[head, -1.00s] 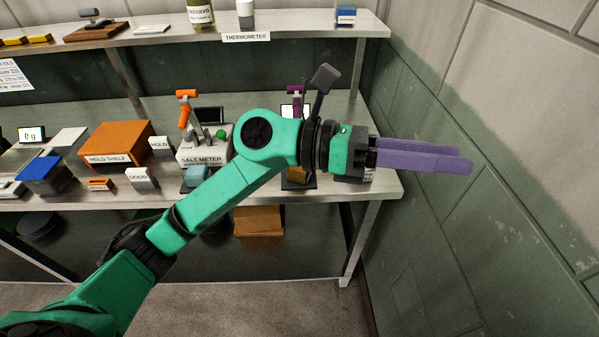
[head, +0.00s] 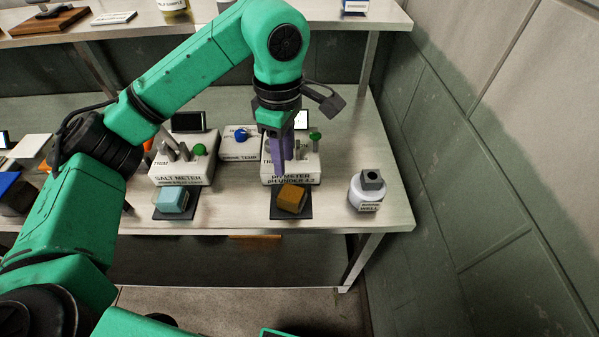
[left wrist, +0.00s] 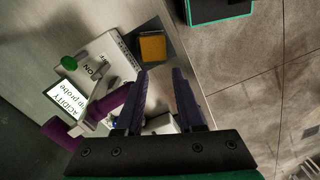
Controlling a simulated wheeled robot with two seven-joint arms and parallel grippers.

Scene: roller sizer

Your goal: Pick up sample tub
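An orange-brown tub-like block (head: 292,198) sits on a dark pad in front of the pH meter (head: 290,172). It also shows in the left wrist view (left wrist: 153,47), beyond my fingertips. A light blue block (head: 172,199) sits on another dark pad in front of the salt meter (head: 182,160). I cannot tell from any label which one is the sample tub. My left gripper (head: 281,160) points down over the pH meter, behind the orange block and apart from it. In the left wrist view its purple fingers (left wrist: 159,72) are spread with nothing held. My right gripper is not in view.
A white round container with a grey top (head: 368,190) stands near the bench's right end. A small temperature device (head: 239,144) sits between the meters. Meter posts and green knobs stand close to my left gripper. An upper shelf runs behind; a wall stands at right.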

